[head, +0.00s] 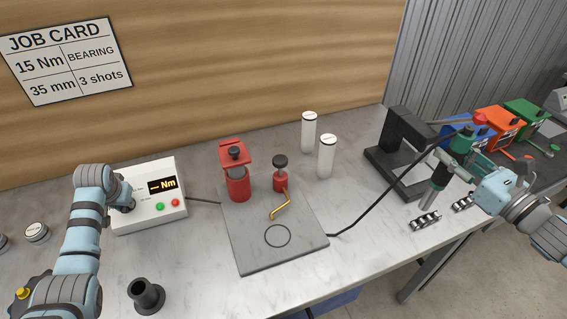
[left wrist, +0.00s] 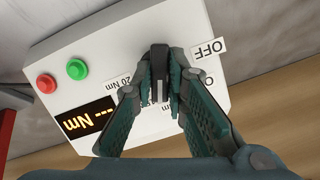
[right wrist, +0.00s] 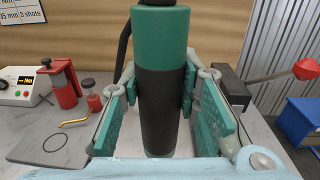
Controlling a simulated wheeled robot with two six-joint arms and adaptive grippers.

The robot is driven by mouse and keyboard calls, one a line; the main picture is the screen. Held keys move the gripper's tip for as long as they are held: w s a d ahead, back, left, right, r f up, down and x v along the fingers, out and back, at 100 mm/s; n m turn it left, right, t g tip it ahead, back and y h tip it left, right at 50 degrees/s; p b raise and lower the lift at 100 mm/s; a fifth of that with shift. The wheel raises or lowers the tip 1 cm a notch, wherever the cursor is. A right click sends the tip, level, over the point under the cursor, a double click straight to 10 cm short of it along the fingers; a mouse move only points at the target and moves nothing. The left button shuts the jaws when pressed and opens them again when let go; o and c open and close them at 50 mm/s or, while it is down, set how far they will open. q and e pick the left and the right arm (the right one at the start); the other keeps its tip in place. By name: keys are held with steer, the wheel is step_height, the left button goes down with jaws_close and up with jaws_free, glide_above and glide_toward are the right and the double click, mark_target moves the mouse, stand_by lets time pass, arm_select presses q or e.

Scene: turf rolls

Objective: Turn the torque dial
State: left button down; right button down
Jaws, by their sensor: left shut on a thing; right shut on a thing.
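The white control box (head: 150,212) stands at the left of the bench, and its display (head: 162,185) reads "--- Nm". My left gripper (head: 122,200) is at the box's left part. In the left wrist view its fingers (left wrist: 160,75) are shut on the black torque dial (left wrist: 159,62). Labels "OFF" (left wrist: 207,48) and "20 Nm" (left wrist: 117,83) show around the dial; other labels are partly hidden. My right gripper (right wrist: 160,95) is shut on a green and black cylindrical tool (right wrist: 163,60), held upright at the right of the bench.
A grey plate (head: 255,250) carries a red clamp (head: 237,185) and a brass hook (head: 281,208). White bottles (head: 326,155) stand behind. A job card (head: 65,60) reads 15 Nm. A black cup (head: 146,296) stands in front.

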arm_select(q)
steer(key=shift+w+r+m+y, duration=0.15)
steer(key=shift+m+y, duration=0.15)
steer(key=shift+m, duration=0.75)
steer(key=shift+w+r+m+y, duration=0.15)
steer(key=shift+m+y, duration=0.15)
steer(key=shift+m, duration=0.75)
steer(key=shift+s, duration=0.1)
steer(key=c, duration=1.8)
jaws_free()
steer(key=shift+d, duration=0.1)
steer(key=shift+o, duration=1)
steer(key=shift+f, duration=0.25)
arm_select(e)
steer(key=shift+w, duration=0.2)
steer(key=shift+s, duration=0.2)
arm_select(q)
steer(key=v, duration=1.2)
steer(key=shift+d, duration=0.15)
steer(key=shift+f, duration=0.1)
